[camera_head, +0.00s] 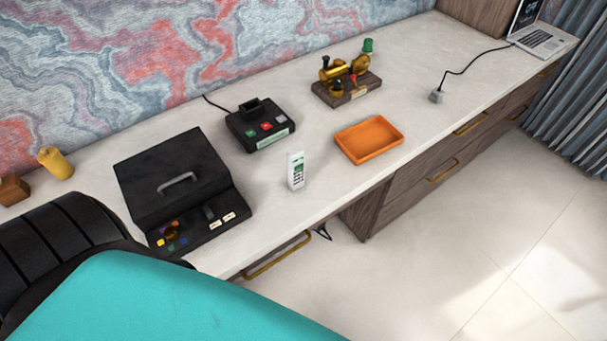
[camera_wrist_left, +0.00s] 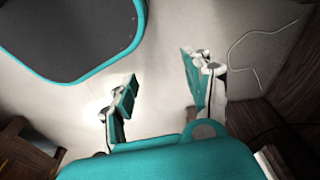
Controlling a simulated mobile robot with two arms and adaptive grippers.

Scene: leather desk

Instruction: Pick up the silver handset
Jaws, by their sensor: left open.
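A silver, handle-shaped piece (camera_head: 178,183), which looks like the handset, lies on the sloped top of a black desk unit (camera_head: 150,160) at the left of the head view. A tall white piece with dark print and a green top (camera_head: 296,171) stands right of that unit. My left gripper (camera_wrist_left: 162,95) shows in the left wrist view, its two fingers wide apart with nothing between them, above pale floor. The handset does not show in that view. In the head view my teal and black arm fills the lower left and no fingers show. My right gripper is in neither view.
A black device with coloured buttons (camera_head: 262,126), an orange tray (camera_head: 369,154), a brass apparatus on a wooden base (camera_head: 346,86) and a laptop (camera_head: 541,38) stand along the pale desktop (camera_head: 420,95). A yellow cylinder (camera_head: 56,164) stands far left. Brown furniture flanks the gripper in the wrist view.

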